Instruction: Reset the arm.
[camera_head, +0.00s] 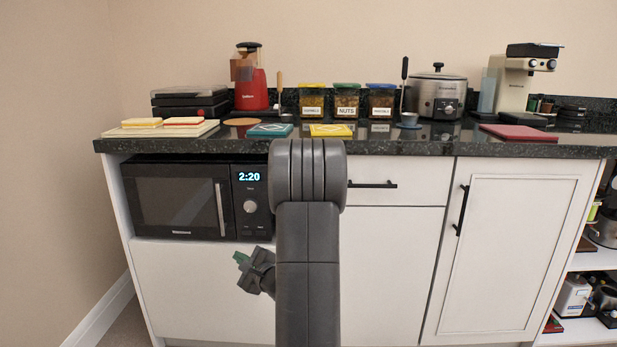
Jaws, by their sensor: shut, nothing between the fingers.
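My gripper (242,259) shows in the head view to the left of my arm, in front of the white cabinet front below the microwave. It is small and partly hidden behind my arm. Its fingers look closed together with nothing between them. My arm rises in the middle of the view, in front of the cabinet, with its rounded joint just at the counter's front edge. The gripper is apart from all objects on the counter.
The dark counter (480,148) bears a red juicer (252,90), several labelled jars, a slow cooker (438,95) and a coffee machine (513,85). A microwave (178,200) sits under it. Open shelves (600,260) stand at right. Free floor shows at lower left.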

